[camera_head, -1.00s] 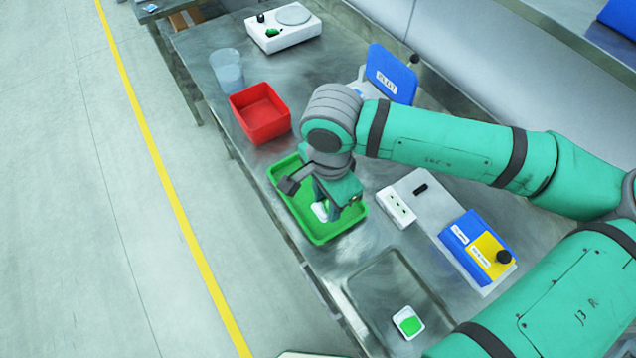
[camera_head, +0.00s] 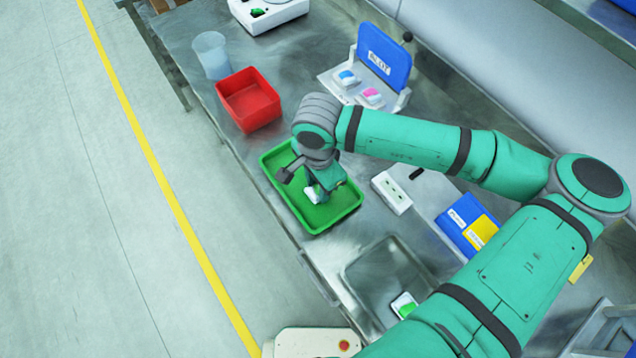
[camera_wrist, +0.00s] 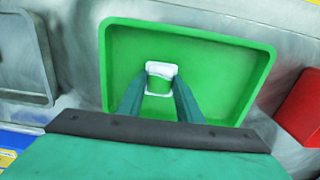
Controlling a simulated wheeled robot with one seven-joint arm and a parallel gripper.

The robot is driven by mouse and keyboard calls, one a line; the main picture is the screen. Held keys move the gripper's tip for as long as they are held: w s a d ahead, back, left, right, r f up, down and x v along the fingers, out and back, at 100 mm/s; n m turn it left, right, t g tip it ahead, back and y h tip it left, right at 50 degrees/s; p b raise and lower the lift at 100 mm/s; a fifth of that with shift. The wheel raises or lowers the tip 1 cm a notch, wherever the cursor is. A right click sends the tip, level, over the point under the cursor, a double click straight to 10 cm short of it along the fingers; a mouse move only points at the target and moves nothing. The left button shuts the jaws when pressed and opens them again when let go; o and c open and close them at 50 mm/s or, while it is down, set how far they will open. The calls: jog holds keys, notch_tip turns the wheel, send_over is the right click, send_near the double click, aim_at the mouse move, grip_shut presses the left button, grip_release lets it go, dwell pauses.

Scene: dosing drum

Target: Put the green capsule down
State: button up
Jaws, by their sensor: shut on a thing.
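My gripper (camera_head: 316,195) points down inside the green tray (camera_head: 272,165). In the wrist view its two fingers (camera_wrist: 160,92) are shut on a green capsule (camera_wrist: 159,84), a small white-rimmed piece with a green face. The capsule is within the outline of the tray (camera_wrist: 225,50). I cannot tell whether it touches the tray floor. In the head view the gripper mostly hides the capsule.
A red bin (camera_head: 249,108) stands beside the tray, with a clear beaker (camera_head: 211,56) behind it. A white block with holes (camera_head: 391,193) is to the right. Another green-and-white capsule (camera_head: 404,305) lies in a metal recess. A blue-lidded holder (camera_head: 383,55) stands at the back.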

aim_at(318, 189)
jog(key=shift+s+f, duration=0.1)
jog(key=shift+f, duration=0.05)
jog(key=o, duration=1)
notch_tip(318, 189, up, 12)
jog(key=shift+r, duration=0.2)
